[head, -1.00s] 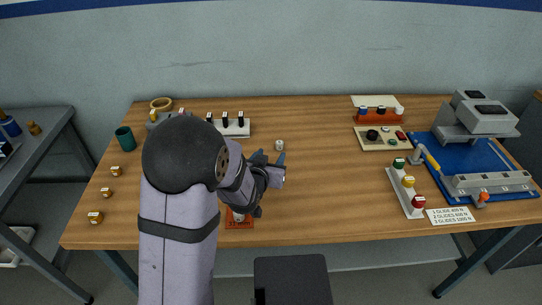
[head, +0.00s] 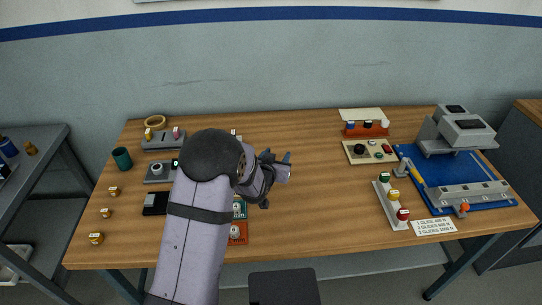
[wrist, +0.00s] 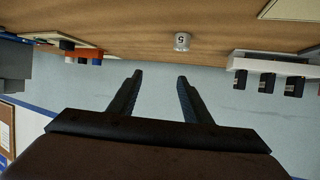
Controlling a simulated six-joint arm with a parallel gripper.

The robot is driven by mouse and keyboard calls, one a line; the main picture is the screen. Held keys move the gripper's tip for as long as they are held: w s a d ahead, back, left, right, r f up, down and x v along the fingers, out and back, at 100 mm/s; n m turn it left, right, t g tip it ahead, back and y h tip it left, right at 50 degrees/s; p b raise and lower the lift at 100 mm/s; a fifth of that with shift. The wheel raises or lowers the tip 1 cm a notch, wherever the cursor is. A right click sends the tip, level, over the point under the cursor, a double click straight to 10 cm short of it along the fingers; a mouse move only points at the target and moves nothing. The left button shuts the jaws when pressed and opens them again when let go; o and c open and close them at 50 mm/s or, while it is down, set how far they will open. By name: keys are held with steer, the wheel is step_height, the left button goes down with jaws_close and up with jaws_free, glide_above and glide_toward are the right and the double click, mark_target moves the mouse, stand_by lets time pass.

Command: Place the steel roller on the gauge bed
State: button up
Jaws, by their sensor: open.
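A small pale grey cylinder marked "5" (wrist: 182,42), which looks like the steel roller, stands on the table in the wrist view, beyond my fingertips. I cannot make it out in the head view, where my gripper may hide it. My gripper (head: 277,158) is over the middle of the table, its two fingers apart. It also shows in the wrist view (wrist: 160,76), with nothing between the fingers. I cannot tell for sure which fixture is the gauge bed; a long grey bar (head: 470,194) lies on the blue mat (head: 409,153) at the right.
A control box (head: 357,158) and red stand (head: 362,132) are behind. Grey fixtures (head: 153,143) and a green cup (head: 122,158) are at the left. The table's centre right is clear.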

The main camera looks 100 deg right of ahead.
steer(key=s+d+r+t+y+p, duration=0.1)
steer(key=s+d+r+y, duration=0.15)
steer(key=d, duration=0.25)
steer(key=s+d+r+y, duration=0.1)
steer(key=d+r, duration=0.2)
steer(key=d, duration=0.3)
steer(key=w+a+f+n+t+y, duration=0.3)
steer(key=w+a+f+y, duration=0.15)
steer(key=a, duration=0.45)
steer(key=shift+w+p+x, duration=0.2)
steer(key=shift+p+x, duration=0.6)
steer(key=shift+x, duration=1)
steer(key=shift+w+p+x, duration=0.2)
steer(key=shift+p+x, duration=0.55)
steer(key=shift+x, duration=1.05)
steer(key=shift+d, duration=0.1)
steer(key=shift+r, duration=0.1)
jaws_close()
